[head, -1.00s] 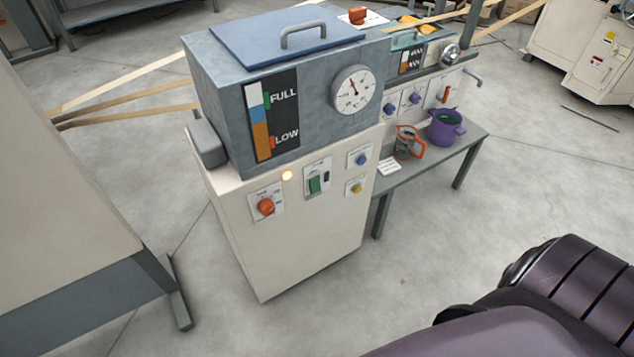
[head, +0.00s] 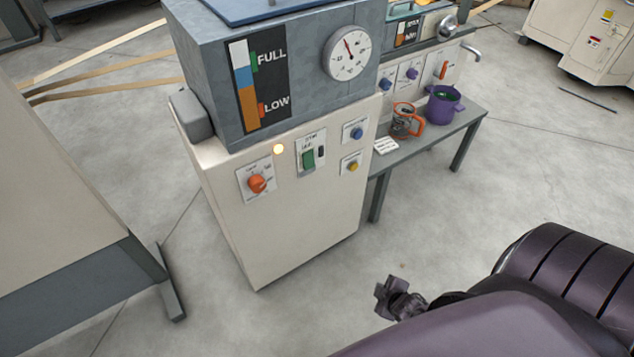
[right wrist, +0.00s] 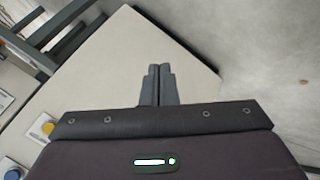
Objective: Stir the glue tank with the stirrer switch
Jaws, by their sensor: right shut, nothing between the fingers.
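The grey glue tank (head: 205,75) sits on a cream cabinet (head: 290,225), with a FULL/LOW level gauge (head: 258,85) and a round dial (head: 347,53). On the cabinet front are an orange knob (head: 257,184), a green rocker switch (head: 308,159) on a small labelled plate, a blue knob (head: 357,133) and a yellow knob (head: 352,167). The labels are too small to read surely. My right gripper (head: 383,296) is low, in front of and to the right of the cabinet, apart from it. In the right wrist view its fingers (right wrist: 158,70) are together and empty. My left gripper is out of view.
A lit lamp (head: 278,149) is above the switches. A grey bench (head: 465,130) behind right holds an orange-handled jug (head: 402,122) and a purple pot (head: 441,106). A large cream machine (head: 60,190) stands at left. The floor before the cabinet is clear.

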